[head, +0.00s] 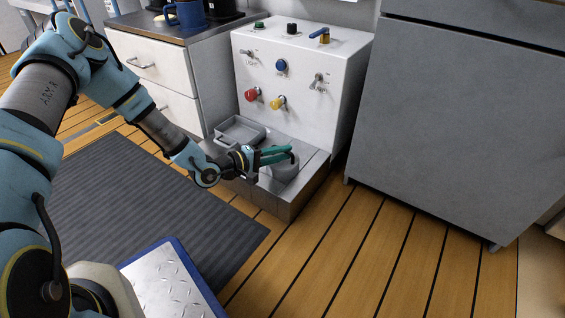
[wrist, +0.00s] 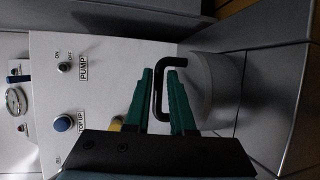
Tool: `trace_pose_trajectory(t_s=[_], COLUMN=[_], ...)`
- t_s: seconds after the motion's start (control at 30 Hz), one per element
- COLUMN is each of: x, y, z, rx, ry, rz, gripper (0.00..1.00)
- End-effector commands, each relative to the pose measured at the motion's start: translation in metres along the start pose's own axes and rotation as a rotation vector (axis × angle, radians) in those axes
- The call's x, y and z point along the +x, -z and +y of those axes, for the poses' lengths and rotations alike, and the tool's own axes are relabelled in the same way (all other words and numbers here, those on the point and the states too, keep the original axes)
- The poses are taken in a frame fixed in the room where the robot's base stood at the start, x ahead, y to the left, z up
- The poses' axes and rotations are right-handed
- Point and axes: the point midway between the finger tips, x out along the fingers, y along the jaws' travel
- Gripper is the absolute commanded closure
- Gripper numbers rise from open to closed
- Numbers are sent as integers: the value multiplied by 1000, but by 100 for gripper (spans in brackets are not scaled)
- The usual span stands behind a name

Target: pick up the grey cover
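The grey cover (head: 284,170) is a round grey cylinder standing on the tiled ledge in front of the white panel. It also shows in the wrist view (wrist: 213,92), where its black handle (wrist: 157,88) sticks out from it. My gripper (head: 278,154) is at the top of the cover. In the wrist view its green fingers (wrist: 160,76) are apart, one on each side of the handle bar. The fingers look open, with a gap beside the bar. In the head view the fingers hide part of the handle and cover.
A grey tray (head: 240,132) sits on the ledge (head: 297,197) left of the cover. The white panel (head: 318,62) with knobs and switches rises behind. A white drawer cabinet (head: 160,75) stands left and a large grey cabinet (head: 455,110) right.

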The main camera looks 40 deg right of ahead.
Motion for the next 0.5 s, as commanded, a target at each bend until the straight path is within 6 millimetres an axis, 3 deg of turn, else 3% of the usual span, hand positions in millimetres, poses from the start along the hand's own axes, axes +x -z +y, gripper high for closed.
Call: trace_pose_trajectory(t_s=[0.3, 0.5], x=[45, 47], y=[-1, -1], z=[-2, 1], rx=[2, 1], ry=[-1, -1], rz=[-2, -1], gripper=[78, 78])
